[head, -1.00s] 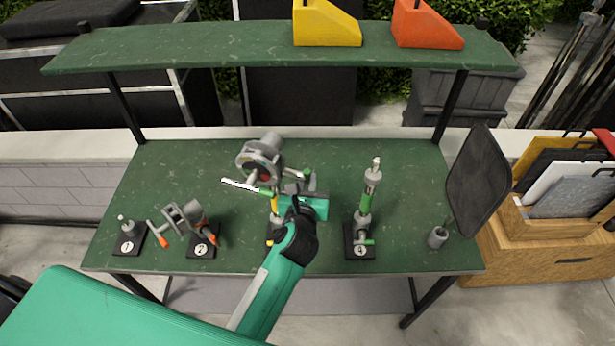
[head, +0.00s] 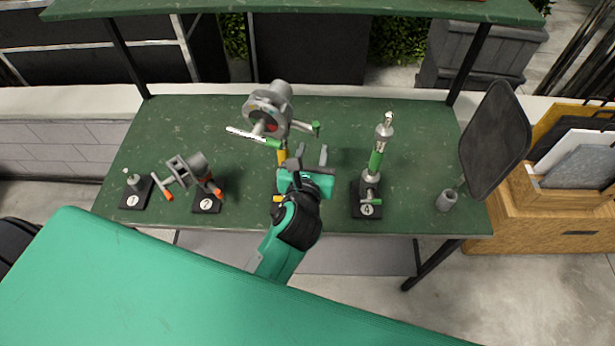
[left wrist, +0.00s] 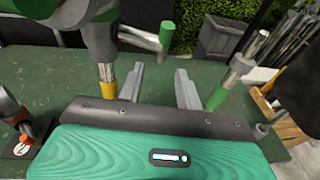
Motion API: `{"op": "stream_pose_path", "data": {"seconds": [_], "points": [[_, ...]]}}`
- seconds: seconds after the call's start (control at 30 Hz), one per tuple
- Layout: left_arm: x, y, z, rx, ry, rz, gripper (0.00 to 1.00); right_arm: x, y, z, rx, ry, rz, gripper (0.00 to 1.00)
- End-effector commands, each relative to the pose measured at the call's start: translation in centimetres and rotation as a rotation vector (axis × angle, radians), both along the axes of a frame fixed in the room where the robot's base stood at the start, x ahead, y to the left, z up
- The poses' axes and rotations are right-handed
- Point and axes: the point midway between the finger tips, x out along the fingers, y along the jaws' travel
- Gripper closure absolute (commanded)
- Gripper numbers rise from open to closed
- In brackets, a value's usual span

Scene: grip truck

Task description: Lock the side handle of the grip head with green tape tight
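The grip head (head: 268,108) is a grey round clamp on a stem with yellow tape, standing mid-table in the head view. A silver bar handle with green tape (head: 270,140) points left from it, and a short handle with a green end (head: 315,128) sticks out to its right. That green-ended handle also shows in the left wrist view (left wrist: 166,36), above the fingers. My left gripper (head: 311,158) is open and empty, just below and right of the grip head. In the left wrist view, the yellow stem (left wrist: 107,82) is left of both fingers. My right gripper is not in view.
Stand 4 (head: 369,185), with a green-taped post, is close right of my left gripper. Stand 2 (head: 205,202), with an orange-ended clamp, and stand 1 (head: 136,193) are left. A dark paddle (head: 495,135) rises at the table's right. A shelf (head: 300,8) spans above.

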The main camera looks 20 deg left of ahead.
Motion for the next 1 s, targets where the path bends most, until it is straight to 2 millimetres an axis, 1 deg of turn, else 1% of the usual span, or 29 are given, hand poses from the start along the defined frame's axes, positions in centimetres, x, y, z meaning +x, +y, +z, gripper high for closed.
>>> {"op": "stream_pose_path", "data": {"seconds": [0.03, 0.2, 0.3, 0.4, 0.57, 1.0], "points": [[-1.2, -0.2, -0.4, -0.002, 0.0, -0.001, 0.65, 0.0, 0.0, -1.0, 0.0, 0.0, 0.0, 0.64], [-4.4, -0.7, 0.3, -0.002, 0.0, -0.001, 0.65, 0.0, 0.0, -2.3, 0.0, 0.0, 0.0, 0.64], [-5.7, -0.9, 0.6, -0.001, 0.001, -0.001, 0.65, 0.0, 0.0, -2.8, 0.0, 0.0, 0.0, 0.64], [-6.5, -1.0, 0.9, -0.001, 0.0, 0.0, 0.65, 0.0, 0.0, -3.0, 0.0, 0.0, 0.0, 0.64], [-7.0, -1.1, 1.2, -0.002, -0.001, 0.0, 0.65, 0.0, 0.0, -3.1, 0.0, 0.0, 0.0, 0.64], [-7.0, -1.1, 1.2, -0.001, -0.001, 0.0, 0.65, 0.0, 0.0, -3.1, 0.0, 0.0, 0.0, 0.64]]}}
